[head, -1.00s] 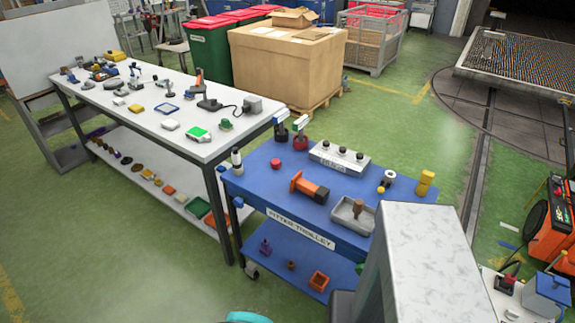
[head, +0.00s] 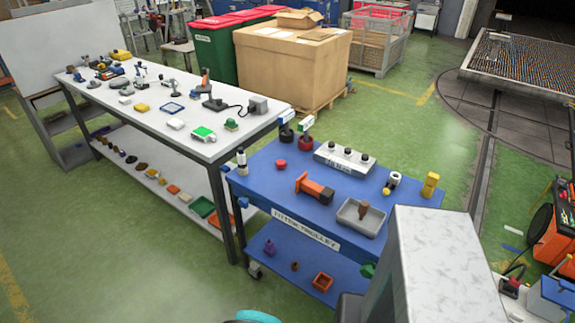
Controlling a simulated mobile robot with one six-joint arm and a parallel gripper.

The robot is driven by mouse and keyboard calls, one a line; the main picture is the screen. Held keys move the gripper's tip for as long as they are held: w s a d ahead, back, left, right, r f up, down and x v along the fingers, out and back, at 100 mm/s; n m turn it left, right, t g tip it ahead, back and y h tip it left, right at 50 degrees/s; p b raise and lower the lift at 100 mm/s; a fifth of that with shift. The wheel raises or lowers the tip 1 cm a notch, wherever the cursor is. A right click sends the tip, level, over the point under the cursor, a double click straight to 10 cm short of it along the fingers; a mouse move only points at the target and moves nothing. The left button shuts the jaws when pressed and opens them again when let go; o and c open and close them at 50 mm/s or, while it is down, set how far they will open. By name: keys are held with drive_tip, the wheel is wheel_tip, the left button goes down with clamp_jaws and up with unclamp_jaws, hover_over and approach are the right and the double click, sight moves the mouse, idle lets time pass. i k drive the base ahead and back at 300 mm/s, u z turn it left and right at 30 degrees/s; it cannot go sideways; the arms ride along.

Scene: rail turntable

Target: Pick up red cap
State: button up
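A small round red cap (head: 281,164) sits on the top of the blue fitter trolley (head: 262,205), near its left back part. It stands apart from the things around it. A red pot (head: 304,142) with a white-topped tool in it stands behind it to the right. My gripper is not in view. A large pale grey part of my own body covers the right front of the trolley.
An orange and black tool (head: 314,188), a grey tray (head: 352,220) and a grey block with black knobs (head: 345,158) share the trolley top. A long white table (head: 205,150) stands to the left. Green floor is open at the front left.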

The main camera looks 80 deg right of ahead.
sight(280, 164)
drive_tip(key=z, duration=0.85)
drive_tip(key=k, duration=0.9)
drive_tip(key=u, duration=0.05)
drive_tip(key=i, duration=0.65)
drive_tip(key=z, duration=0.1)
